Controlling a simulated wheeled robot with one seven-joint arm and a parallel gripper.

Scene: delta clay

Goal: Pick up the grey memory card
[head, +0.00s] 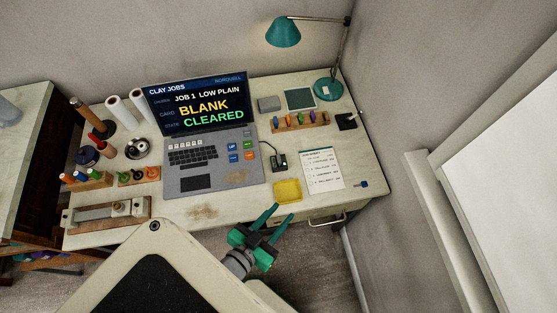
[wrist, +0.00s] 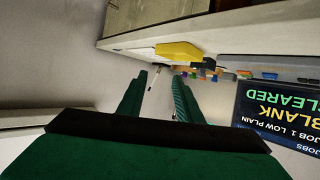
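I cannot make out the grey memory card for certain in either view. A wooden rack (head: 287,127) at the back right of the desk holds several small coloured pieces, too small to tell whether one is the grey card. A grey block (head: 269,104) lies behind the rack's left end. My gripper (head: 283,211) is open and empty, in front of the desk's front edge, near the yellow tray (head: 287,190). In the wrist view my gripper's green fingers (wrist: 160,75) stand apart with nothing held between them.
A laptop (head: 213,176) stands mid-desk, its screen reading "BLANK CLEARED". A small black device (head: 279,162) with a cable, a paper checklist (head: 320,169) and a blue item (head: 361,184) lie to its right. A teal lamp (head: 283,32) overhangs the back. Tools crowd the left.

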